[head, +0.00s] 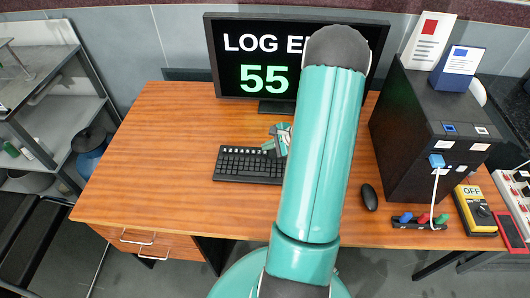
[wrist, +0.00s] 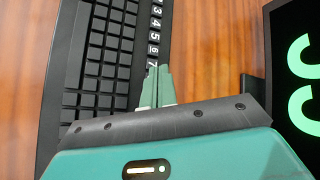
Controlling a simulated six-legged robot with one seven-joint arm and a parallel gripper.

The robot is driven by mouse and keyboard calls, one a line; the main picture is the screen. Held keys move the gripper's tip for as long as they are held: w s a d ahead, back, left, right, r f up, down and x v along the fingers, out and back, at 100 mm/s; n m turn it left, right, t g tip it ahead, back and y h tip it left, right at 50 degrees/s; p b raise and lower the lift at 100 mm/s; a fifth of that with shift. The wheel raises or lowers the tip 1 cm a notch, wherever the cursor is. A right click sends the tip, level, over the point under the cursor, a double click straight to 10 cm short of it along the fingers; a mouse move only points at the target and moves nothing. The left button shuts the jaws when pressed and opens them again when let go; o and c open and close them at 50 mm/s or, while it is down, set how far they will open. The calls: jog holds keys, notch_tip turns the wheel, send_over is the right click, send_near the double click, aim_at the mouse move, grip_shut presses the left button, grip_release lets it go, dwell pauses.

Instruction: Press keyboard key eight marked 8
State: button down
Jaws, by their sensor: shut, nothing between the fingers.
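The black keyboard (head: 238,166) lies on the wooden desk. In the wrist view the keyboard (wrist: 100,60) runs up and down the picture, and its white-marked number keys line its right side. The key marked 7 (wrist: 153,62) shows just beyond my fingertips. The key marked 8 cannot be made out; my fingers cover the place below the 7. My gripper (wrist: 157,70) is shut and empty, its tips over the number row. I cannot tell whether they touch a key. In the head view my gripper (head: 270,147) is at the keyboard's back edge, partly behind my arm.
A monitor (head: 230,60) reading "LOG E…" and "55" stands behind the keyboard, partly hidden by my arm. A mouse (head: 370,197), a black computer case (head: 410,140) and a yellow switch box marked OFF (head: 475,212) are on the right. The desk's left side (head: 150,150) is clear.

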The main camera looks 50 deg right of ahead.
aim_at(267, 153)
jog(key=shift+r, duration=2.5)
jog(key=shift+w+a+r, duration=0.15)
jog(key=shift+a+r, duration=0.05)
jog(key=shift+r, duration=0.05)
jog(key=w+a+r+n+g+y, duration=0.1)
jog(key=a+r+n+g, duration=0.1)
jog(key=a+r+n, duration=0.55)
jog(key=w+a+r+n+g, duration=0.15)
jog(key=a+r+n, duration=0.25)
jog(key=a+r, duration=0.65)
jog(key=s+a+r+n+h, duration=0.2)
jog(key=s+a+r+n, duration=0.2)
jog(key=s+a, duration=0.3)
jog(key=s+a+r+n+h, duration=0.2)
jog(key=s+a+r+n, duration=0.2)
jog(key=s+a+n, duration=0.3)
jog(key=a, duration=0.2)
jog(key=shift+s+a+r, duration=0.15)
jog(key=shift+a+r, duration=0.2)
jog(key=shift+a, duration=0.05)
